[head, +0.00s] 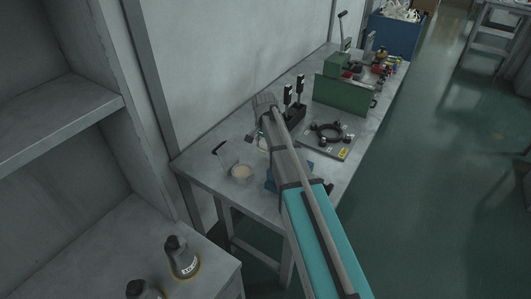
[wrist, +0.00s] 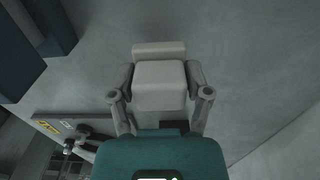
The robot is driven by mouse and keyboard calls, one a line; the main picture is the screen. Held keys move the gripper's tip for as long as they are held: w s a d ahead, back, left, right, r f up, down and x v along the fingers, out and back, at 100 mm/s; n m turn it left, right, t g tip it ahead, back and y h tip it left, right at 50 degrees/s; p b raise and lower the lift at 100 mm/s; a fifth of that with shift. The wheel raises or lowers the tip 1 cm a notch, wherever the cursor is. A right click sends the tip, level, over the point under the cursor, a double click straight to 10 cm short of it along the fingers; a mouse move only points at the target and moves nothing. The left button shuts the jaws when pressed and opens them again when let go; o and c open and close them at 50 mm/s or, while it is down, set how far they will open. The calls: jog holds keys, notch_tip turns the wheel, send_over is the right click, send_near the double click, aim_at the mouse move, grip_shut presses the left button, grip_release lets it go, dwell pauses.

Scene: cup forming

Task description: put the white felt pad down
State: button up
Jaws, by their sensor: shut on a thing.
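In the wrist view the white felt pad (wrist: 160,85) shows as a pale block between the two fingers of my gripper (wrist: 160,92). The fingers touch it on both sides, so my gripper is shut on it. The grey surface of the bench (wrist: 235,60) lies beyond the pad; I cannot tell whether they touch. In the head view my gripper (head: 262,141) is over the near part of the grey bench (head: 205,168), mostly hidden behind my arm. Only a small pale patch shows there.
A blue thing (head: 271,182) is partly behind my arm. A wall borders the bench's left side.

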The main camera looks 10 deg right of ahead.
aim_at(265, 151)
jog(key=shift+f+b, duration=1.2)
jog(key=shift+f, duration=0.25)
jog(key=shift+f, duration=0.2)
jog(key=o, duration=1)
jog(key=shift+r, duration=0.1)
jog(key=shift+r, duration=0.15)
notch_tip(265, 151, up, 12)
jog(key=p, duration=1.2)
jog(key=s+n, duration=0.3)
jog(key=s, duration=0.5)
jog(key=s+n, duration=0.3)
jog(key=s, duration=0.5)
jog(key=s+n, duration=0.3)
jog(key=s, duration=0.5)
jog(key=shift+s+d, duration=0.1)
jog(key=shift+s, duration=0.05)
